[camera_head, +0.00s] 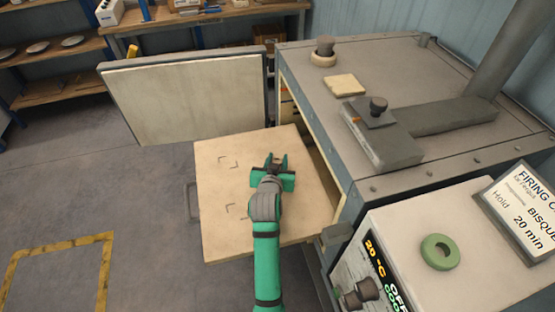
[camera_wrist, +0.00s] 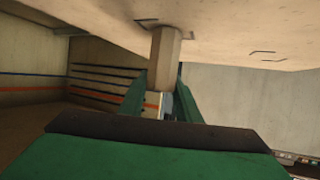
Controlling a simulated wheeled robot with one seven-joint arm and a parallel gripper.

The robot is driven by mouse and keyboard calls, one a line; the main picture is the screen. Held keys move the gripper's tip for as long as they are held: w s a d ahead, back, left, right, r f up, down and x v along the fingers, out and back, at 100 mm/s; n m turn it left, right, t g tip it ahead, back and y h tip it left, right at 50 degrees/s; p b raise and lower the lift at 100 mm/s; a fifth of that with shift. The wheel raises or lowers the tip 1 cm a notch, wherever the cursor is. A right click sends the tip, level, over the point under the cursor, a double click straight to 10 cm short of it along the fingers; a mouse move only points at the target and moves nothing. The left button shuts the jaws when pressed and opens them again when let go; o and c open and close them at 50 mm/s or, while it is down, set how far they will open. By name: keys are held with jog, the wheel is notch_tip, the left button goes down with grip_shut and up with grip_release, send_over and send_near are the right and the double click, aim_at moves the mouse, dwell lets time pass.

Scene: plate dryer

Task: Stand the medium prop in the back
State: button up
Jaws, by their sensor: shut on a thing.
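My gripper (camera_head: 277,162) is over the right back part of a pale square kiln shelf (camera_head: 220,215). In the wrist view my gripper (camera_wrist: 160,102) is shut on a short beige post, the prop (camera_wrist: 165,58). The prop reaches from between the green fingers to the shelf surface (camera_wrist: 90,25), beside a dark corner mark. I cannot tell whether it touches or is just clear of it. In the head view the prop is mostly hidden by the gripper. Bracket marks show on the shelf at back left (camera_head: 228,161) and front left (camera_head: 236,210).
The grey kiln (camera_head: 405,70) stands open at right, with its pale-lined door (camera_head: 185,100) swung out behind the shelf. A control box (camera_head: 420,225) with a green ring (camera_head: 440,252) is at front right. The shelf's left half is bare.

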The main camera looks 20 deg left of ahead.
jog(key=o, duration=1.2)
jog(key=shift+f, duration=0.1)
jog(key=shift+c, duration=0.2)
jog(key=v, duration=1.2)
